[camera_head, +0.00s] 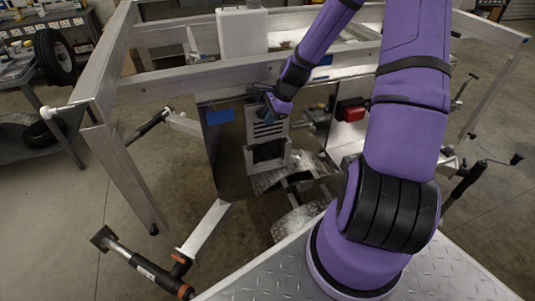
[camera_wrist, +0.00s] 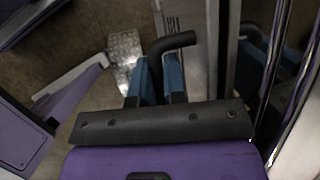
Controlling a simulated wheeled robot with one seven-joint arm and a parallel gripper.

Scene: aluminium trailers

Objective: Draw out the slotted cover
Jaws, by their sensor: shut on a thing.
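The slotted cover (camera_head: 268,131) is a light metal plate with several horizontal slots, standing upright in the trailer's front face. My gripper (camera_head: 267,104) is at its upper edge, at the end of my purple arm. In the wrist view the blue fingers of my gripper (camera_wrist: 158,82) are shut on a dark bent handle (camera_wrist: 172,42). The slotted cover (camera_wrist: 192,62) shows just behind and right of the fingers, with its slots at the top. The handle's join to the cover is hidden by the fingers.
An aluminium trailer frame (camera_head: 190,80) surrounds the spot, with a rail above my gripper. A dark panel with blue tape (camera_head: 221,116) stands left of the cover. A red lamp (camera_head: 350,110) is to the right. Tread plate (camera_head: 300,222) lies below. Open floor is at left.

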